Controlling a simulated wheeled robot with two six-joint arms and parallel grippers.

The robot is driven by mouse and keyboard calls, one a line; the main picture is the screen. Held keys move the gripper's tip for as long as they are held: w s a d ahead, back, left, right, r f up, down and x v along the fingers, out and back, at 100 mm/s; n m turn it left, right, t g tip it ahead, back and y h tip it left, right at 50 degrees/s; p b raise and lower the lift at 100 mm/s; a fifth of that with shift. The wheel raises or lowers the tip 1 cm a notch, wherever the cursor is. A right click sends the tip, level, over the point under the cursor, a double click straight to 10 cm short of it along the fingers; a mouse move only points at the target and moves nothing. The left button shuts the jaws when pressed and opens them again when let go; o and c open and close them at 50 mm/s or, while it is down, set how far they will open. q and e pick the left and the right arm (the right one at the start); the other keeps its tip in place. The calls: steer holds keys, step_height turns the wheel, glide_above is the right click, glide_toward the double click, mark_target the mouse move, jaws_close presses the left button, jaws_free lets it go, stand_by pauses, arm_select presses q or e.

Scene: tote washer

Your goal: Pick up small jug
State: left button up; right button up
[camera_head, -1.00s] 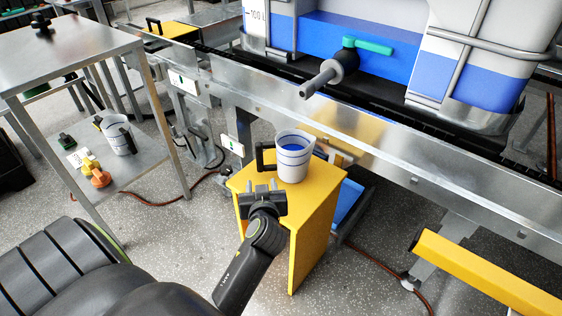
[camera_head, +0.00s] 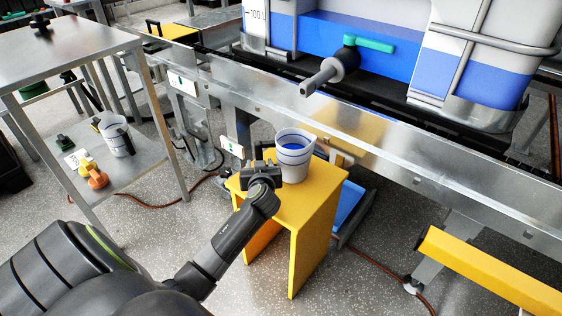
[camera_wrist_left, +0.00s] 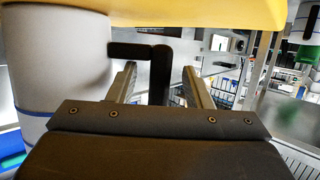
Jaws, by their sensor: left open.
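A small white jug (camera_head: 293,157) with blue bands, a blue inside and a black handle stands upright on a yellow stool (camera_head: 318,192). My left gripper (camera_head: 262,166) is at the jug's left side, open, and hides most of the handle. In the left wrist view the stool top (camera_wrist_left: 215,12) is at the upper edge and the jug's wall (camera_wrist_left: 62,65) fills the left side. The black handle (camera_wrist_left: 160,70) shows between the two open fingers of my left gripper (camera_wrist_left: 158,75), with gaps on both sides. My right gripper is not in view.
A metal conveyor frame (camera_head: 360,150) runs behind the stool. Above it, a tap with a teal lever (camera_head: 368,44) sticks out of a tank. A metal table at left holds another white jug (camera_head: 117,138) and colored fittings (camera_head: 95,178) on its lower shelf.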

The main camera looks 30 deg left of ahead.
arm_select(q)
jaws_close()
stand_by(0.5)
steer(key=shift+w+r, duration=0.1)
steer(key=shift+r, duration=0.05)
